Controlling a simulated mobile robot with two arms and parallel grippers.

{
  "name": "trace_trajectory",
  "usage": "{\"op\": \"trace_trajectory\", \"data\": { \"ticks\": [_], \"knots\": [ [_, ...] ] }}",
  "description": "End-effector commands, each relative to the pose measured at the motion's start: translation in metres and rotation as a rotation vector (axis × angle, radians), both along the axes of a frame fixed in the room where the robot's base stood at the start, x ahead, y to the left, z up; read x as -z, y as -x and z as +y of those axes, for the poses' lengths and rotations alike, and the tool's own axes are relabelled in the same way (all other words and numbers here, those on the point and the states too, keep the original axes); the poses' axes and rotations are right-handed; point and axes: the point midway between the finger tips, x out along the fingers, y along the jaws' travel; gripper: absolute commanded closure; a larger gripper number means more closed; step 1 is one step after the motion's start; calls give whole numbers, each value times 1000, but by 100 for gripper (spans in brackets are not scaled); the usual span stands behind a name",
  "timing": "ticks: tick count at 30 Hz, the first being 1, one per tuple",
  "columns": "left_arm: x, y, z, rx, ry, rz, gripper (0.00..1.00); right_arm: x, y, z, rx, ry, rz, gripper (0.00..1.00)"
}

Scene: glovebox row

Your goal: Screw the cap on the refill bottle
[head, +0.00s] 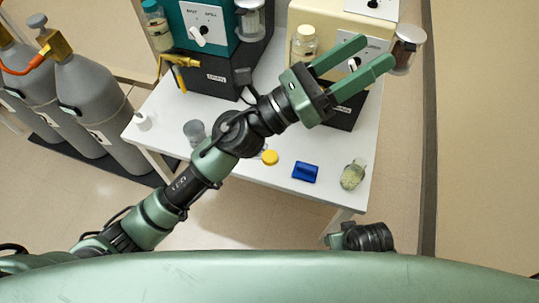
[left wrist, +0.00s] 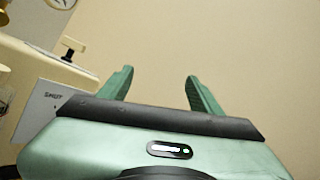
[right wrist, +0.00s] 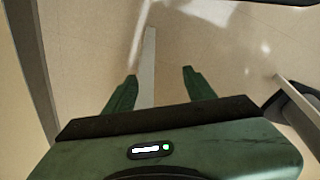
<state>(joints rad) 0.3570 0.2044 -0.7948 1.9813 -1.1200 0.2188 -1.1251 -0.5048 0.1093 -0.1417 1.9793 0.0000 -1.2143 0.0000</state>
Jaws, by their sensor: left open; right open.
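A small yellow cap (head: 270,157) lies on the white table, beside my left forearm. A clear bottle with pale green contents (head: 353,174) stands near the table's front right corner, with no cap visible on it. I take it for the refill bottle. My left gripper (head: 377,50) is open and empty, high in front of the cream machine and well away from cap and bottle. Its spread fingers also show in the left wrist view (left wrist: 158,76). My right gripper (right wrist: 160,75) is open and empty above the floor; in the head view only part of that arm shows.
A blue block (head: 305,172) lies between cap and bottle. A grey cup (head: 194,130) and a small white bottle (head: 143,121) stand left on the table (head: 240,182). A teal machine (head: 205,35) and a cream machine (head: 340,22) fill the back. Gas cylinders (head: 95,95) stand left.

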Motion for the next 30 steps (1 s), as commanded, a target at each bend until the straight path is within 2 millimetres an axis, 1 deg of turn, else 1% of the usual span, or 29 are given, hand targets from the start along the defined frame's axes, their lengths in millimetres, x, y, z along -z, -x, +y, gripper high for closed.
{"op": "trace_trajectory", "data": {
  "ticks": [1, 2, 3, 4, 5, 6, 8, 9, 11, 12, 14, 15, 17, 18, 21, 24, 27, 30],
  "knots": [
    [8, 17, -21, 52, -110, -156, 36, 9, 1, 0, -1, 0, 6, 45],
    [16, 28, -32, 85, -179, -252, 36, 14, 2, 0, -1, 1, 7, 45],
    [31, 42, -45, 132, -268, -378, 36, 20, 2, 0, -1, 0, 10, 45],
    [43, 51, -52, 168, -336, -474, 36, 25, 3, 0, -2, 1, 12, 45],
    [57, 59, -58, 205, -403, -568, 36, 30, 4, 0, -2, 1, 14, 45],
    [78, 69, -63, 260, -492, -692, 36, 36, 5, 0, -2, 1, 17, 45],
    [112, 77, -65, 345, -627, -875, 36, 45, 7, 0, -3, 2, 21, 45],
    [136, 80, -62, 407, -715, -992, 36, 51, 8, 0, -4, 2, 23, 45],
    [172, 77, -50, 509, -850, -1163, 36, 60, 11, -1, -4, 2, 27, 45],
    [195, 71, -38, 584, -939, -1266, 36, 66, 12, -1, -5, 3, 29, 45],
    [225, 58, -14, 700, -1071, -1408, 36, 75, 15, -1, -5, 2, 32, 45],
    [242, 47, 5, 782, -1153, -1488, 36, 81, 17, -1, -6, 3, 36, 45],
    [261, 29, 34, 903, -1268, -1588, 36, 88, 19, -2, -6, 3, 38, 45],
    [269, 17, 53, 981, -1337, -1639, 36, 92, 21, -2, -7, 3, 41, 45],
    [279, -10, 96, 1155, -1477, -1721, 36, 101, 24, -2, -7, 4, 44, 45],
    [280, -29, 126, 1280, -1567, -1756, 36, 107, 26, -2, -8, 3, 45, 45],
    [279, -38, 143, 1350, -1613, -1765, 36, 109, 27, -3, -8, 3, 46, 45],
    [279, -41, 148, 1372, -1627, -1766, 36, 110, 27, -3, -8, 4, 47, 45]
  ]
}}
